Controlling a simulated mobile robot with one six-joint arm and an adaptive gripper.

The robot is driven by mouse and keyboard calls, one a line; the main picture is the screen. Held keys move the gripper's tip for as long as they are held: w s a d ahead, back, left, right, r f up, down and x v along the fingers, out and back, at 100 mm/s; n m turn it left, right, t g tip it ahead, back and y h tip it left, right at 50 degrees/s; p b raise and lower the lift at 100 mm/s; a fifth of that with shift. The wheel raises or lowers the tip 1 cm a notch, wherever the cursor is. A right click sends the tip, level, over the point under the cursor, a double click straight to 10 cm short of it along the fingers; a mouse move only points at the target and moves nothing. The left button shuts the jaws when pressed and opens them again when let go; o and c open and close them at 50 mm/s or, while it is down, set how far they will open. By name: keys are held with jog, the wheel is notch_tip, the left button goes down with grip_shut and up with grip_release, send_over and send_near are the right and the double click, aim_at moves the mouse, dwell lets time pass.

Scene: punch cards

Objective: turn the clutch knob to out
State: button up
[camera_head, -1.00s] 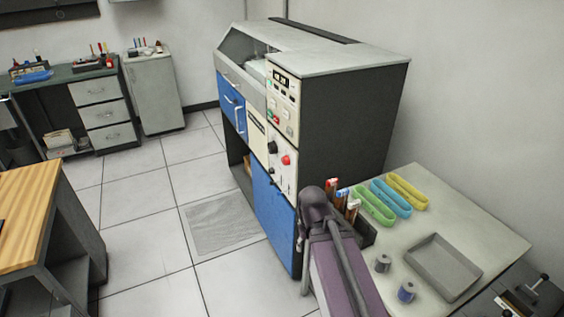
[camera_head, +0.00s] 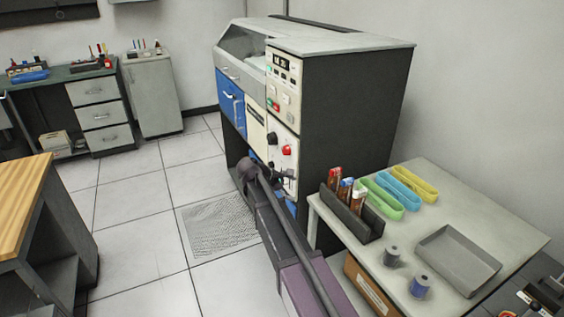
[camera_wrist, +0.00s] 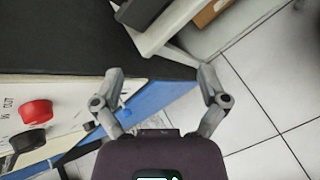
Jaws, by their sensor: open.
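The control panel (camera_head: 284,146) on the front of the tall machine carries a black knob (camera_head: 273,140) and a red knob (camera_head: 287,149). In the wrist view the red knob (camera_wrist: 36,112) and the black knob (camera_wrist: 27,140) are at the left edge. Printed letters reading IN and OUT stand beside the red knob; I cannot read which knob is labelled clutch. My gripper (camera_wrist: 160,76) is open and empty, to the right of both knobs and touching neither. In the head view my arm reaches to just below the knobs, and the fingers are hard to make out.
The machine's dark side (camera_head: 345,125) borders the panel. A grey table (camera_head: 470,215) close on the right holds a dark pen holder (camera_head: 350,212), coloured trays (camera_head: 383,198), spools (camera_head: 421,287) and a grey tray (camera_head: 458,262). Tiled floor (camera_head: 140,250) is open at the left.

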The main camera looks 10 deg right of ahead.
jog(key=w+a+n+t+h+b, duration=0.2)
jog(key=w+a+n+h+b, duration=0.3)
jog(key=w, duration=0.5)
jog(key=n+t+h+b, duration=0.2)
jog(key=n, duration=0.2)
send_near(283, 150)
jog(key=v, duration=0.4)
jog(key=shift+a+r, duration=0.1)
jog(key=shift+a, duration=0.05)
jog(key=x, duration=1.3)
jog(key=shift+d, duration=0.4)
jog(key=c, duration=1.2)
